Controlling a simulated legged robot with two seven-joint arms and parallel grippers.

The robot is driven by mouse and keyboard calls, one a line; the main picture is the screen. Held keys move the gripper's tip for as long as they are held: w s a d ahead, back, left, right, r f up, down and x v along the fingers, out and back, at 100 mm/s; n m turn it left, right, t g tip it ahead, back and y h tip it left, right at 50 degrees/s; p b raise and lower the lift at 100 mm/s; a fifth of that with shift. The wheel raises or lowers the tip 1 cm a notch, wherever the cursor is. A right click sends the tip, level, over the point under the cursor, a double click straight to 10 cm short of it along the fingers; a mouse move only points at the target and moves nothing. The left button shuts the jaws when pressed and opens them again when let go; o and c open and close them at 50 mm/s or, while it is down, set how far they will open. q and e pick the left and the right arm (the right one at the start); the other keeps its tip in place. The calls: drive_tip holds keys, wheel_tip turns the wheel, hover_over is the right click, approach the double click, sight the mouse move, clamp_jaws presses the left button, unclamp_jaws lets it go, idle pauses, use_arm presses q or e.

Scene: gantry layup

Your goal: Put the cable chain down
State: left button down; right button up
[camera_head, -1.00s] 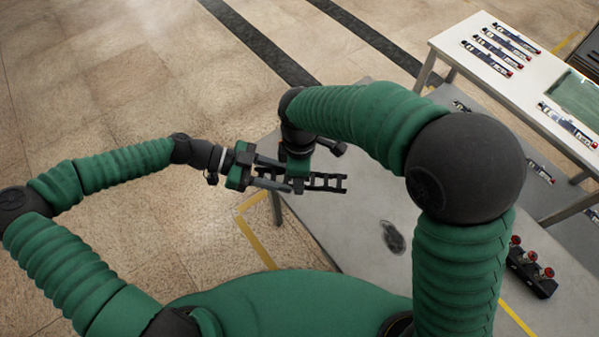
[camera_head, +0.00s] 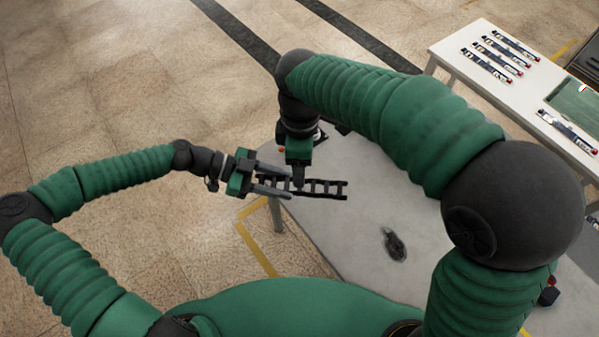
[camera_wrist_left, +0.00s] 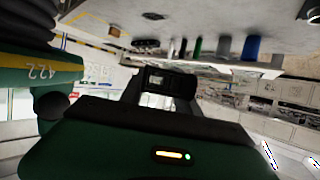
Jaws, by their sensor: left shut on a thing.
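The cable chain (camera_head: 325,189) is a black ladder-like strip in the head view. It extends right from my left gripper (camera_head: 275,187) over the near left edge of the grey table (camera_head: 345,235). My left gripper is shut on its left end. In the left wrist view a dark piece of the chain (camera_wrist_left: 168,82) shows just past the gripper body. My right gripper (camera_head: 298,184) points down at the chain, close to the left fingertips. Its fingers overlap the chain in the picture, and I cannot tell whether they touch it or are open.
A dark oval object (camera_head: 395,244) lies on the grey table. A white table (camera_head: 480,95) at the back right carries several slim devices and a green panel (camera_head: 575,103). My right arm hides much of the grey table. Open floor lies to the left.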

use_arm(q)
drive_tip(key=shift+d, duration=0.1)
use_arm(e)
drive_tip(key=w+d+f+m+t, duration=0.2)
drive_tip(key=w+d+f+t, duration=0.25)
drive_tip(key=w+d, duration=0.55)
drive_tip(key=w+d+f+m+t, duration=0.1)
drive_tip(key=w+d+f+t, duration=0.35)
drive_tip(key=d, duration=0.95)
drive_tip(key=s+a+f+g+y, duration=0.1)
drive_tip(key=s+f+y, duration=0.3)
drive_tip(key=s+y, duration=0.3)
drive_tip(key=s+a+r+m+g+y, duration=0.1)
drive_tip(key=s+a+r+y, duration=0.1)
drive_tip(key=s+a+y, duration=0.3)
drive_tip(key=s+a+r+m+g, duration=0.1)
drive_tip(key=s+a+r, duration=0.1)
drive_tip(key=s, duration=0.5)
use_arm(q)
drive_tip(key=w+d+f+m+g+y, duration=0.1)
drive_tip(key=w+d+f+m+g, duration=0.2)
drive_tip(key=w+f+m+g, duration=0.1)
drive_tip(key=shift+d+f+m+g, duration=0.2)
drive_tip(key=shift+f+m+g, duration=0.1)
drive_tip(key=shift+f+g, duration=0.15)
use_arm(e)
drive_tip(key=x, duration=1.2)
drive_tip(key=shift+a, duration=0.2)
